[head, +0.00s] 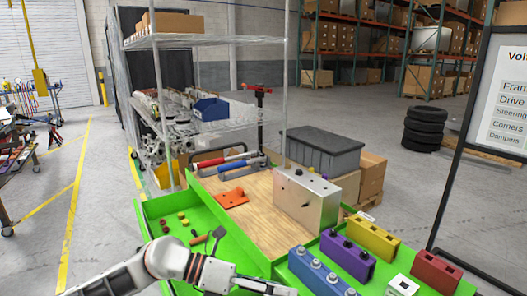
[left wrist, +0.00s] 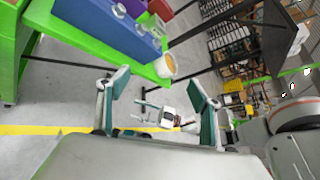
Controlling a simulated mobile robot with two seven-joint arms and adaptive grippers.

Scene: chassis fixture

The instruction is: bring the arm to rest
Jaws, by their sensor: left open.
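My left arm (head: 185,268) comes in from the lower left of the head view and reaches along the bottom edge, in front of the green workbench (head: 243,248). Its far end is cut off by the frame, so the fingers are not clear there. In the left wrist view my left gripper (left wrist: 158,86) has its two fingers spread wide, with nothing between the fingertips. The green bench edge and a blue block (left wrist: 108,28) lie beyond it at the upper left. My right gripper is not in view.
Blue (head: 318,271), purple (head: 347,257), yellow (head: 374,239) and red (head: 436,272) blocks stand on the bench's right part. A metal box (head: 307,198) and an orange piece (head: 232,198) are on the wooden top. A green tray (head: 152,214) holds small parts.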

